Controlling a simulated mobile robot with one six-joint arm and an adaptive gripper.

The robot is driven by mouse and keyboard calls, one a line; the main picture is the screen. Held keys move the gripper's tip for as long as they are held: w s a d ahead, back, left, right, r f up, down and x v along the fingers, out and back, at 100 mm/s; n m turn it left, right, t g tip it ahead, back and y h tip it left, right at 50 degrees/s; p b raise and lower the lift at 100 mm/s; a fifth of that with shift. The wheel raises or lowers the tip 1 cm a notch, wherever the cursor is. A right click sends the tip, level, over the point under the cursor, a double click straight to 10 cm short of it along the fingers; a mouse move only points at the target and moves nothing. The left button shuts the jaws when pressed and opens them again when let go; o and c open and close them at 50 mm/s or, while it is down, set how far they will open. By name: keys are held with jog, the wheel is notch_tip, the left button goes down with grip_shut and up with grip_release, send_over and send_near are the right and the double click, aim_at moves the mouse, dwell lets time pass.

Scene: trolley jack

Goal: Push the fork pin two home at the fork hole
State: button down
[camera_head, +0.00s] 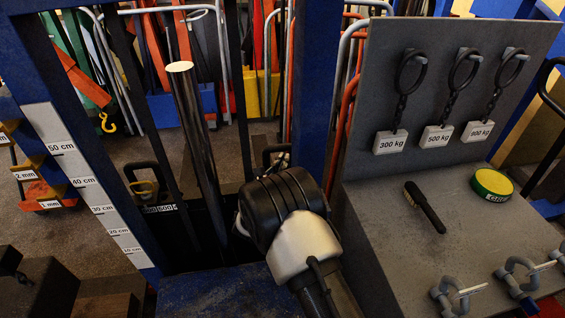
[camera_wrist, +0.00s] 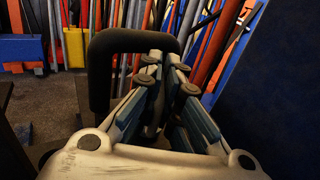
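My gripper (camera_wrist: 165,75) shows in the wrist view, its two blue-grey fingers close together at the tips. A dark gap lies between them, and I cannot tell whether they hold anything. In the head view the dark wrist and pale gripper body hide the fingers. A black loop handle (camera_wrist: 130,40) stands just beyond the fingertips in the wrist view; whether they touch it is unclear. Several grey shackles with pale pins (camera_head: 456,296) lie along the front of the grey bench at right. I cannot identify fork pin two or the fork hole for certain.
A dark pole with a pale top (camera_head: 195,130) rises left of my wrist. A blue post with a centimetre scale (camera_head: 85,185) stands at left.

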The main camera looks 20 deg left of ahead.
jog(key=shift+f, duration=0.1)
jog(key=c, duration=2.1)
grip_release()
jog(key=o, duration=0.3)
jog(key=shift+s, duration=0.3)
jog(key=shift+o, duration=0.4)
jog(key=s+a, duration=0.1)
jog(key=s, duration=1)
jog(key=shift+s, duration=0.25)
